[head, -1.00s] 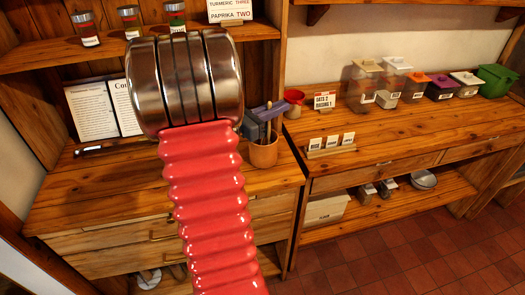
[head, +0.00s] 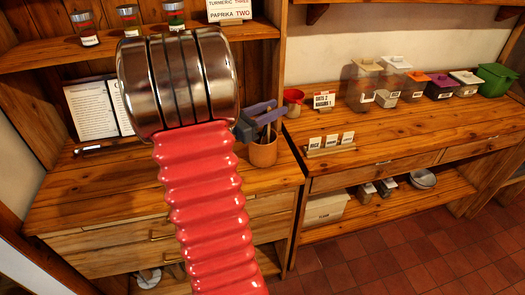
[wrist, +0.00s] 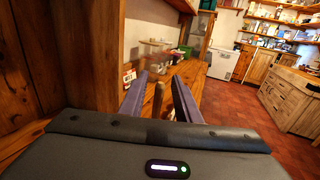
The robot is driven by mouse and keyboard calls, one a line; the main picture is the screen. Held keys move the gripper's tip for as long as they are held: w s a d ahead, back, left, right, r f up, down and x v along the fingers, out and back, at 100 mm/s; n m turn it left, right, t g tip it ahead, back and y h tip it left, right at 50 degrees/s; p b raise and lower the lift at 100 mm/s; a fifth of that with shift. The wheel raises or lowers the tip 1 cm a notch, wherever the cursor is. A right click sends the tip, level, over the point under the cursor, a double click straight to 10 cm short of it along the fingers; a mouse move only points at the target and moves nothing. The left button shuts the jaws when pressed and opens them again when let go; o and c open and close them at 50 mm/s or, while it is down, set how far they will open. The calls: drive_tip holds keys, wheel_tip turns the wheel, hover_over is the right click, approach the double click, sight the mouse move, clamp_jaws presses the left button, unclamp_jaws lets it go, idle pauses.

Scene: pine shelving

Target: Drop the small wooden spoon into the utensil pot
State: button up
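The utensil pot (head: 263,153), a terracotta-coloured cup, stands at the right end of the left wooden counter. Thin wooden handles (head: 268,131) rise from it, below and between my fingers; I cannot tell them all apart. My gripper (head: 270,110), with purple-blue fingers, is just above the pot. In the wrist view its two fingers (wrist: 159,77) are apart. A wooden stick (wrist: 158,101), apparently the small spoon's handle, stands between them with gaps on both sides. The spoon's lower end is hidden, seemingly inside the pot.
A label rack (head: 330,147) and lidded containers (head: 387,95) sit on the right counter. A wooden upright (head: 287,60) stands behind the pot. The counter left of the pot is partly hidden by my red arm.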

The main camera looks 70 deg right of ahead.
drive_tip(key=v, duration=1.1)
drive_tip(key=shift+w+a, duration=0.3)
idle(0.7)
